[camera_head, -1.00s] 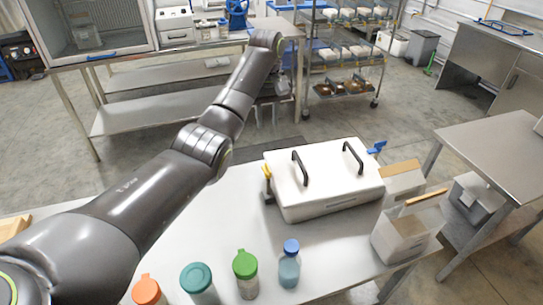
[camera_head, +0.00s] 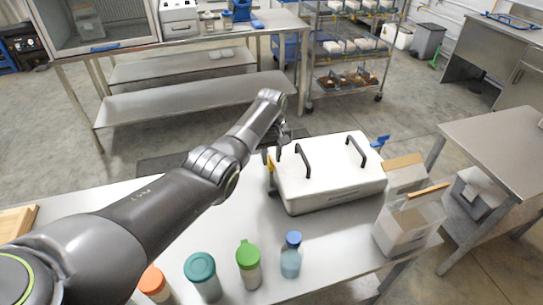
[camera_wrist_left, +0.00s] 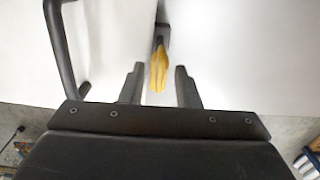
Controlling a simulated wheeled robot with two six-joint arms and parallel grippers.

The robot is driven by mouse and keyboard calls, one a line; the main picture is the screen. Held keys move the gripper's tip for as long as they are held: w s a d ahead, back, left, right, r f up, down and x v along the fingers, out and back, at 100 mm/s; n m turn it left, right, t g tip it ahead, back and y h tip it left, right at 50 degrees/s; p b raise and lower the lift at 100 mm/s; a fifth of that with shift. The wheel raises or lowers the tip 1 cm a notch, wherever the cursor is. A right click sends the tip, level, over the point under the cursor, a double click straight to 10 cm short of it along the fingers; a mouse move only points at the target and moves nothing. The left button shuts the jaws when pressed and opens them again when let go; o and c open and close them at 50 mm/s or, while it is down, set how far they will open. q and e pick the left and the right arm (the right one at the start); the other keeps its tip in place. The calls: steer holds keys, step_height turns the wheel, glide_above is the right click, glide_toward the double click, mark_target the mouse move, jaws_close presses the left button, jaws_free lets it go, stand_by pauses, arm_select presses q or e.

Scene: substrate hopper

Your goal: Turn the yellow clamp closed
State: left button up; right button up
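The white hopper (camera_head: 335,187) with two black handles stands on the metal table. The yellow clamp (camera_head: 271,172) is on its left side; in the left wrist view the clamp (camera_wrist_left: 158,68) shows as a yellow lever on a dark mount. My left gripper (camera_head: 277,150) is at the hopper's back left corner, close to the clamp. In the left wrist view the two fingers (camera_wrist_left: 158,84) are apart, with the yellow lever between them and a gap on each side. A blue clamp (camera_head: 380,142) sits at the hopper's right side. My right gripper is not in view.
Bottles with orange (camera_head: 153,279), teal (camera_head: 200,266), green (camera_head: 248,253) and blue (camera_head: 293,240) caps stand at the table's front. Open boxes (camera_head: 409,222) stand right of the hopper. One hopper handle (camera_wrist_left: 62,50) is near the left finger.

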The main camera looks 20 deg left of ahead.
arm_select(q)
jaws_close()
stand_by(0.5)
steer(key=m+p, duration=0.1)
steer(key=m, duration=0.1)
steer(key=shift+m, duration=0.4)
steer(key=m, duration=0.3)
steer(key=shift+m+p, duration=0.3)
steer(key=shift+p, duration=0.1)
steer(key=m, duration=1.1)
steer(key=shift+m+p, duration=0.3)
